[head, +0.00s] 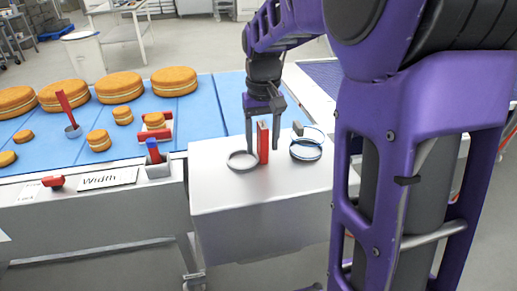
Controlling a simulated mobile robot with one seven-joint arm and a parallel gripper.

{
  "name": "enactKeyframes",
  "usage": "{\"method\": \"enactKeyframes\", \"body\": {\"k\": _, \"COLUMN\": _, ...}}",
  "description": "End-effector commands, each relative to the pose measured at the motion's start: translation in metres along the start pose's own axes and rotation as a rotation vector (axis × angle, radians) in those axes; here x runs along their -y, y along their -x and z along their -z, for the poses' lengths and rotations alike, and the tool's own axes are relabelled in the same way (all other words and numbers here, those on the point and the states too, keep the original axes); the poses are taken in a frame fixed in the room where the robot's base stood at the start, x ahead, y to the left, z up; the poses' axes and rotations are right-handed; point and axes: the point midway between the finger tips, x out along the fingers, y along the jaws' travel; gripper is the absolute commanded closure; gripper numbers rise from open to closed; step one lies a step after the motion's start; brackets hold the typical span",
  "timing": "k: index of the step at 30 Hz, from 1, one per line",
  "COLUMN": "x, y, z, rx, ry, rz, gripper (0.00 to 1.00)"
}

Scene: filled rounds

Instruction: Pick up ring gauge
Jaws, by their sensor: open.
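A flat grey ring (242,160) lies on the white metal worktop in the head view, and I take it for the ring gauge. A red upright block (263,142) stands at its right edge; I cannot tell whether the two are joined. My gripper (262,148) points down over the worktop with its fingers apart. The left finger comes down by the ring, and the red block shows between the two fingers. I cannot tell whether either finger touches it.
Blue-rimmed rings (306,151) lie to the right of the red block on the worktop (255,187). A blue conveyor (210,118) with several orange cakes (119,87) runs at the left. A small grey holder (157,168) stands near a "Width" label (107,179). My purple arm hides the right side.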

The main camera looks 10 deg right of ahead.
Motion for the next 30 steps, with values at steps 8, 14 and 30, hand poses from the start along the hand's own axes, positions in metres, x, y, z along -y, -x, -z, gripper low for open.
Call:
{"method": "enactKeyframes", "body": {"k": 8, "x": 0.0, "y": -0.0017, "z": 0.0002, "rx": -0.001, "ry": 0.0, "rz": 0.0, "gripper": 0.44}}
{"method": "enactKeyframes", "body": {"k": 14, "x": 0.0, "y": -0.0016, "z": 0.0002, "rx": -0.001, "ry": 0.001, "rz": 0.0, "gripper": 0.8}}
{"method": "enactKeyframes", "body": {"k": 30, "x": 0.0, "y": 0.001, "z": 0.0004, "rx": -0.002, "ry": 0.001, "rz": 0.0, "gripper": 1.0}}
